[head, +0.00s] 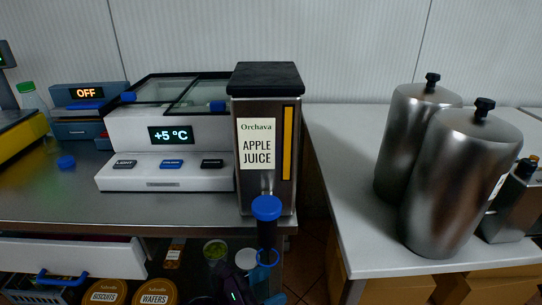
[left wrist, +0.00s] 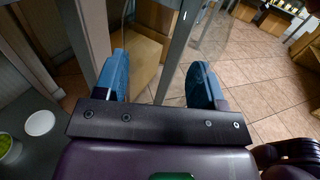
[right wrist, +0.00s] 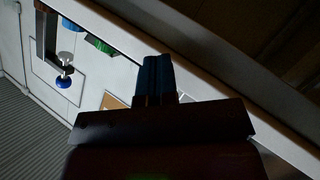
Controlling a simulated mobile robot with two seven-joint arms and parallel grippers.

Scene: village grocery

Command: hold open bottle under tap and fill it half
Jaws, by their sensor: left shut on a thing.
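The juice dispenser (head: 265,145) has an "Orchava APPLE JUICE" label. Its silver tap (head: 267,183) is on the lower front, with a blue-topped dark part (head: 267,209) before it. My left gripper (head: 271,278) is low in front of the dispenser, below the tap. In the left wrist view its blue fingers (left wrist: 162,82) are apart around something clear, apparently the bottle (left wrist: 212,38); its outline is faint and its fill level cannot be told. A loose blue cap (head: 66,162) lies on the left counter. My right gripper (right wrist: 157,78) shows its fingers together, apparently empty, in the right wrist view.
A cooled display (head: 170,135) reading +5 °C stands left of the dispenser. A green-capped bottle (head: 34,100) is at far left. Two steel canisters (head: 455,180) stand on the white right-hand table (head: 350,240). A gap separates the counters. Round tins (head: 155,292) sit below.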

